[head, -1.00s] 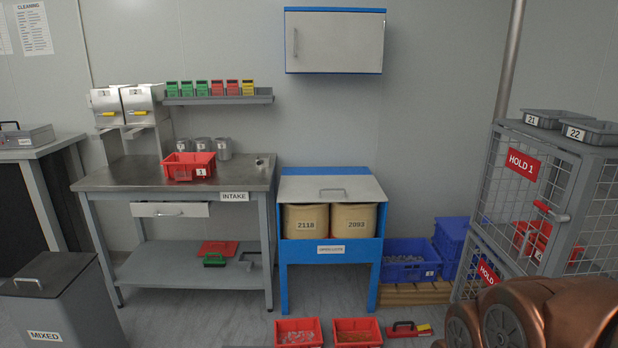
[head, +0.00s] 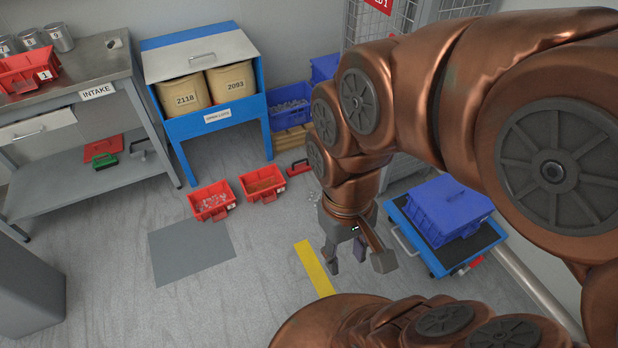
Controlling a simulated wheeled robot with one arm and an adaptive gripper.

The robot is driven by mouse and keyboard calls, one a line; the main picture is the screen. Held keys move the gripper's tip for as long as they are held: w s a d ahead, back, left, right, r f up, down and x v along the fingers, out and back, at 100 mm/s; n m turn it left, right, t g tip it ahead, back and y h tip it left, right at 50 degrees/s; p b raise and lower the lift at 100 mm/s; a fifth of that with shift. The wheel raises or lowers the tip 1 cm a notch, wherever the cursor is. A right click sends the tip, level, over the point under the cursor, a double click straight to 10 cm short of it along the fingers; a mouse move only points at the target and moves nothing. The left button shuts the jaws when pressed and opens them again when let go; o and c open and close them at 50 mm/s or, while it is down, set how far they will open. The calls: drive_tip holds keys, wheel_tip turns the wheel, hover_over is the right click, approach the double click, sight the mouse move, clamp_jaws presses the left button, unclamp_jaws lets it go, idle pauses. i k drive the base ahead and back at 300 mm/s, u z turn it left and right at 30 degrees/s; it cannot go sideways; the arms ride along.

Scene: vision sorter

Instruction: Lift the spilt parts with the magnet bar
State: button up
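The magnet bar (head: 299,169) appears to be the red bar with a black handle, lying on the floor right of two red bins. Small pale bits (head: 313,197), which look like the spilt parts, lie on the floor between the bar and my arm; they are too small to make out, and my arm may hide some. My gripper (head: 358,262) points down over the floor, in front of the bar and to its right. Its fingers are spread and it appears empty. It touches neither the bar nor the bits.
One red bin (head: 212,202) holds pale parts, the other (head: 262,184) brownish parts. A blue stand (head: 218,115) and the intake bench (head: 60,180) stand behind. A cart (head: 400,222) with a blue crate (head: 440,212) is at right.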

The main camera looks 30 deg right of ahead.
sight(299, 169)
drive_tip(key=z, duration=0.6)
drive_tip(key=i, duration=2.65)
drive_tip(key=u, duration=1.25)
